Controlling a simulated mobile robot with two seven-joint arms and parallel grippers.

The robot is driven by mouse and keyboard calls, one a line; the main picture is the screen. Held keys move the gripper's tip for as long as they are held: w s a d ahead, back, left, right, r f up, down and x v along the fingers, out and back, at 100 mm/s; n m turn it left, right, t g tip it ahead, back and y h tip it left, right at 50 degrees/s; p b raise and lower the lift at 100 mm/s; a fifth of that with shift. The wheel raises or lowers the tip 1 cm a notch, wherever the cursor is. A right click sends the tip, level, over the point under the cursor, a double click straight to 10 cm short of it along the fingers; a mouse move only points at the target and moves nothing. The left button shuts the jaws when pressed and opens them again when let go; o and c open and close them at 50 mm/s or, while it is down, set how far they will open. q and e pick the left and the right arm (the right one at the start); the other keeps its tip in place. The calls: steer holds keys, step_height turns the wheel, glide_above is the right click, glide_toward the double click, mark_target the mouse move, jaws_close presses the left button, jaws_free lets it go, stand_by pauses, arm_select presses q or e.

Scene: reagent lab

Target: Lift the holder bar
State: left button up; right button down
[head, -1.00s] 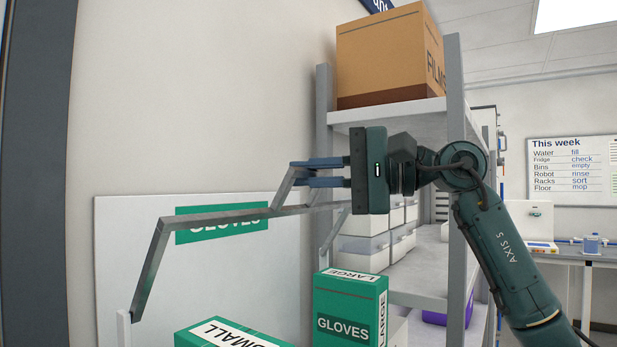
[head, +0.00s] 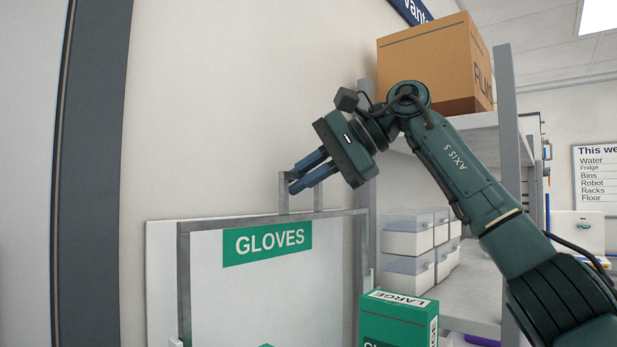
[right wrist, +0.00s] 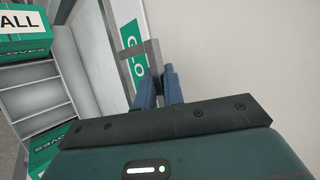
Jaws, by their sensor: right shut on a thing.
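The holder bar (head: 184,280) is a grey metal frame with a small upright handle on its top rail. It stands near upright in front of the white wall panel with the green GLOVES sign (head: 267,243). My right gripper (head: 297,181) comes from the upper right and is shut on the handle. In the right wrist view the blue fingers (right wrist: 158,85) close around the handle, and part of the bar (right wrist: 127,70) shows beyond them. The exact contact is partly hidden by the fingers. My left gripper is not in view.
A green LARGE gloves box (head: 400,318) stands below, right of the bar. A shelf rack (head: 512,130) with a cardboard box (head: 430,65) and white bins (head: 408,240) is at the right. A SMALL gloves box (right wrist: 22,28) shows in the right wrist view.

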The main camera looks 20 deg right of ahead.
steer(key=shift+w, duration=0.1)
stand_by(0.3)
steer(key=c, duration=1.5)
jaws_free()
steer(key=shift+c, duration=0.2)
steer(key=v, duration=1.3)
